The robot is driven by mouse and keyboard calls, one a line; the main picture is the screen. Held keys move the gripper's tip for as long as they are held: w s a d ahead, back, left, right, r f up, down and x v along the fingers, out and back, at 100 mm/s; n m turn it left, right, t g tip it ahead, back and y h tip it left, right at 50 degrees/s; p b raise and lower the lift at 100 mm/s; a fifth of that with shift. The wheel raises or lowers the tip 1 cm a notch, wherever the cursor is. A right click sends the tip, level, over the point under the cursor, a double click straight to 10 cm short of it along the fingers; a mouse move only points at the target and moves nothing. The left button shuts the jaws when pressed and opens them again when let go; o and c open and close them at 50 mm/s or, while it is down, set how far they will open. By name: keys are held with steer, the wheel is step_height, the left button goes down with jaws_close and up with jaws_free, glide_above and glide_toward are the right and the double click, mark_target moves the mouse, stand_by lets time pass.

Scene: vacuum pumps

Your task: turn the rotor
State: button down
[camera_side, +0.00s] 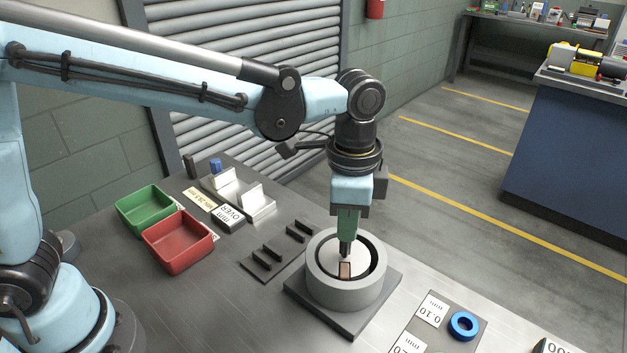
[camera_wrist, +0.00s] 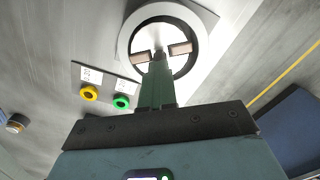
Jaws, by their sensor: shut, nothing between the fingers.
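The pump housing (camera_side: 338,292) is a thick grey ring on a square dark base plate (camera_side: 330,318) near the table's front. Inside it sits the rotor (camera_side: 332,260), a pale disc with a dark gap around part of it. A brown vane piece (camera_side: 345,270) shows at its near side. My gripper (camera_side: 345,252) points down into the housing, its shut fingertips at or just over the rotor; contact cannot be told. In the wrist view, the gripper (camera_wrist: 158,58) is between two brown vanes (camera_wrist: 141,57) (camera_wrist: 181,48) on the rotor (camera_wrist: 160,35). Nothing shows held.
A green tray (camera_side: 146,209) and a red tray (camera_side: 179,241) stand at left. A dark slotted holder (camera_side: 279,252) lies just left of the housing. A plate with labels and a blue ring (camera_side: 463,325) is at front right; yellow (camera_wrist: 89,94) and green (camera_wrist: 121,102) rings show in the wrist view.

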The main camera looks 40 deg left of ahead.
steer(key=n, duration=0.4)
steer(key=shift+n, duration=0.3)
steer(key=c, duration=1.4)
jaws_free()
steer(key=shift+r, duration=0.2)
steer(key=shift+r, duration=0.8)
steer(key=shift+r, duration=0.1)
steer(key=shift+r, duration=2.9)
